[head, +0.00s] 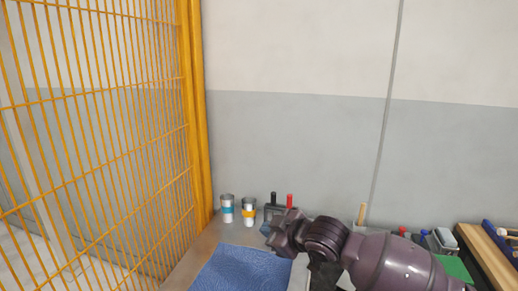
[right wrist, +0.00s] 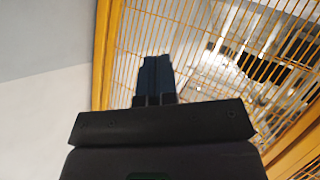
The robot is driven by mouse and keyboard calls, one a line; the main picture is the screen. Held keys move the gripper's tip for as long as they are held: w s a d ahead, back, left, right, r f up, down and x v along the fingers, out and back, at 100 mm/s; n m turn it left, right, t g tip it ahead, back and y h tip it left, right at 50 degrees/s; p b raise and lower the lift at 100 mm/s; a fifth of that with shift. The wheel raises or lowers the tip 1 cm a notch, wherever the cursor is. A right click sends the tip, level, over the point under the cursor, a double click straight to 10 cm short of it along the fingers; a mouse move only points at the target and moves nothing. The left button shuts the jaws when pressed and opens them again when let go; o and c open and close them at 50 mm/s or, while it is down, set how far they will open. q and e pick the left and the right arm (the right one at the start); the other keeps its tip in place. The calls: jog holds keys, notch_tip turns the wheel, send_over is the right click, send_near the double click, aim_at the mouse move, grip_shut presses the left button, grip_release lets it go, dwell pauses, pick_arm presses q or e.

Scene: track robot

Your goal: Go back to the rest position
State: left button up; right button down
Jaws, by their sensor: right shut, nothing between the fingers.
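My right arm comes in from the lower right of the head view. Its gripper (head: 274,232) is held above the bench, over the back edge of the blue mat as seen from the head. In the right wrist view the gripper's fingers (right wrist: 155,78) are together, with nothing between them. Behind them are the yellow fence and the wall. My left gripper shows in neither view.
A yellow mesh fence (head: 100,130) stands at the left. On the bench (head: 208,252) are two cups (head: 227,209) (head: 249,212), a holder with red and black handles (head: 290,201), and a blue mat (head: 240,270). A wooden board (head: 488,258) lies at the right.

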jog(key=s+d+f+m+t+h, duration=0.3)
jog(key=s+d+f+m, duration=0.25)
jog(key=d+f, duration=0.3)
jog(key=s+d+f+m+t+h, duration=0.2)
jog(key=s+d+f+m+t, duration=0.15)
jog(key=s+d+f, duration=0.45)
jog(key=s+d+f+m+g+h, duration=0.2)
jog(key=s+d+f, duration=0.2)
jog(key=s, duration=0.5)
jog(key=s+d+f+m+g+h, duration=0.2)
jog(key=s+d+f, duration=0.2)
jog(key=s+f, duration=0.4)
jog(key=shift+s+d+m, duration=0.3)
jog(key=shift+s+d, duration=0.05)
jog(key=shift+s, duration=0.05)
jog(key=shift+f+g, duration=0.1)
jog(key=shift+g, duration=0.15)
